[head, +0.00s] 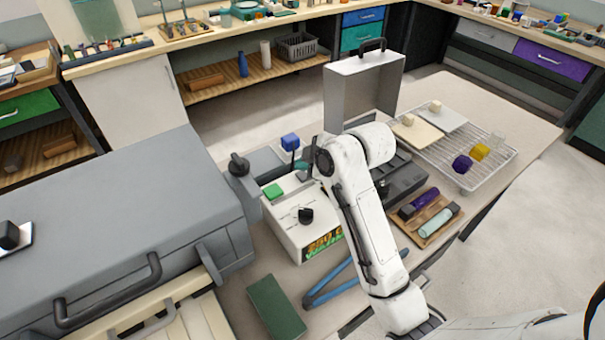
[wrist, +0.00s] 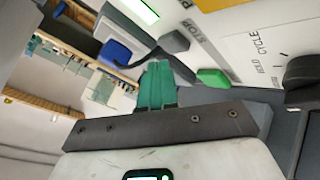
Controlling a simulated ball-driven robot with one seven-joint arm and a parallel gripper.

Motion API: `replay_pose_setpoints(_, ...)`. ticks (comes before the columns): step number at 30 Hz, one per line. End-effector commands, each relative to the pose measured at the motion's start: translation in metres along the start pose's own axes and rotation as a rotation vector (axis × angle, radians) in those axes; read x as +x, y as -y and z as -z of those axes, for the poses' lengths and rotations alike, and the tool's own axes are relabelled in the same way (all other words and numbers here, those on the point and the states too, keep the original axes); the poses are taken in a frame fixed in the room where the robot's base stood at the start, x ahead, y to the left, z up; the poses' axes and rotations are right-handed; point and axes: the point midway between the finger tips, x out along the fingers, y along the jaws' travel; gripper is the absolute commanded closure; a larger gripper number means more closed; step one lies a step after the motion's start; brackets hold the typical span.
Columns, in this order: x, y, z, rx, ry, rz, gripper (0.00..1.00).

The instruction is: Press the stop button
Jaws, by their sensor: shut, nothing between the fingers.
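The control box (head: 300,236) is white, with buttons on its top, and stands left of my arm in the head view. In the head view my arm hides most of the gripper.
A black knob (head: 306,214) is on the box. A blue block on a dark stem (head: 290,142) stands behind it. A large grey lidded machine (head: 110,220) is at left. An open case (head: 362,90), a wire rack (head: 487,165) and a wooden tray (head: 430,228) are at right.

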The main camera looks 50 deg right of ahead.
Motion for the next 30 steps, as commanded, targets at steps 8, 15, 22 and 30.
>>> replay_pose_setpoints(8,0.0036,0.0028,-0.0025,0.001,0.0,0.001,1.0)
replay_pose_setpoints(15,0.0058,0.0044,-0.0044,0.0,0.0,0.0,1.0)
replay_pose_setpoints(22,0.0058,0.0044,-0.0044,0.0,0.0,0.0,1.0)
replay_pose_setpoints(30,0.0076,0.0058,-0.0057,0.0,0.0,0.001,1.0)
